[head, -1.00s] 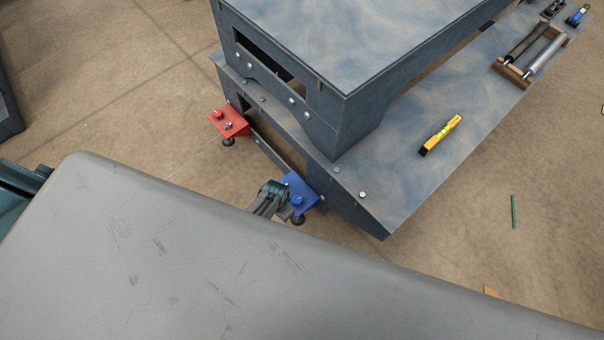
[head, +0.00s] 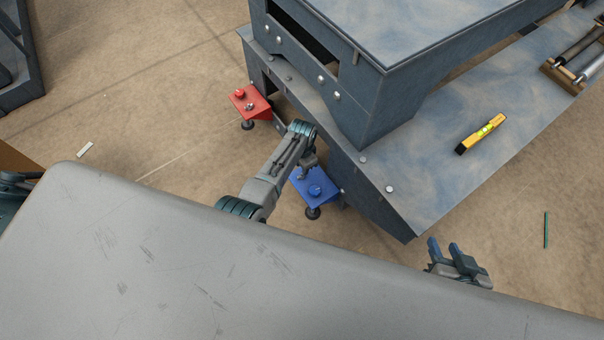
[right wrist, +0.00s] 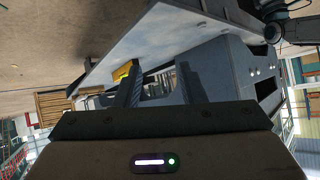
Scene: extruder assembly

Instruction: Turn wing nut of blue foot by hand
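The blue foot (head: 325,190) is a blue bracket with a round blue knob on top and a dark levelling pad below, at the near lower corner of the grey-blue machine. My left arm reaches over it from the left. My left gripper (head: 307,170) points down at the inner part of the blue foot. Its fingertips are too small and partly covered to show whether they are open, or touch anything. The wing nut is not clearly visible, apparently hidden by the gripper. My right gripper (head: 445,246) has two blue-tipped fingers apart and nothing between them, right of the machine's near corner.
A red foot (head: 250,103) sits further along the machine frame (head: 375,195). A yellow spirit level (head: 482,134) lies on the machine's lower plate, and rollers in a wooden holder (head: 550,77) are at upper right. A green stick (head: 546,230) lies on the open floor.

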